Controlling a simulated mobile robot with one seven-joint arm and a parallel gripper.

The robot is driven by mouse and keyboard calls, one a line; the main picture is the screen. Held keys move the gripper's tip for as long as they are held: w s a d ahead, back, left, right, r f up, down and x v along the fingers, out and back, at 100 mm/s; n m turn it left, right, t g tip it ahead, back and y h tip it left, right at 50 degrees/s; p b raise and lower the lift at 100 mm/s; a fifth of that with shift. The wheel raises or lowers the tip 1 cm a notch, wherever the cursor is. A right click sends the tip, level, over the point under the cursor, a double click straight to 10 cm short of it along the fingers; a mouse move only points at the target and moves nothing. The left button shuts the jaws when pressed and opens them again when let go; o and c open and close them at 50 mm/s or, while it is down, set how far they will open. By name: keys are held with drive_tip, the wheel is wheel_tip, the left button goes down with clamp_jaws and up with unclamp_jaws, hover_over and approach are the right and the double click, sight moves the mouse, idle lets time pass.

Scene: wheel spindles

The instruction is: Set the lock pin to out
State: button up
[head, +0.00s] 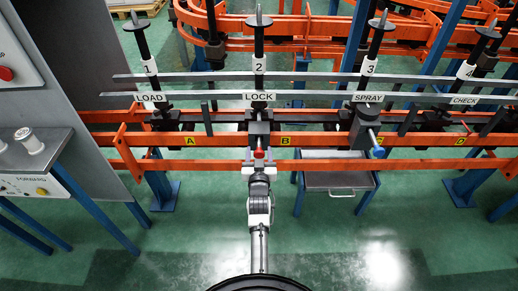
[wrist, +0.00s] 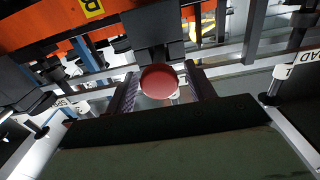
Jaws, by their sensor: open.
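The lock pin shows as a red round knob (head: 259,153) at the LOCK station, in front of a dark block (head: 259,130) on the orange rail. In the wrist view the red knob (wrist: 162,82) faces me from below the dark block. My gripper (head: 259,166) is at the knob, at the end of my arm reaching straight forward. In the wrist view its two fingers (wrist: 163,92) stand apart, one on each side of the knob. I cannot tell whether they touch it. The pin's shaft is hidden behind the knob.
A similar device with a blue knob (head: 378,152) sits at the SPRAY station to the right. Orange rails (head: 210,140) run across the front, below grey bars (head: 310,77). A control cabinet (head: 35,150) stands at the left.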

drive_tip(key=shift+s, duration=0.1)
drive_tip(key=shift+c, duration=0.8)
clamp_jaws()
drive_tip(key=shift+s, duration=1.65)
drive_tip(key=shift+o, duration=0.8)
unclamp_jaws()
drive_tip(key=shift+s, duration=0.2)
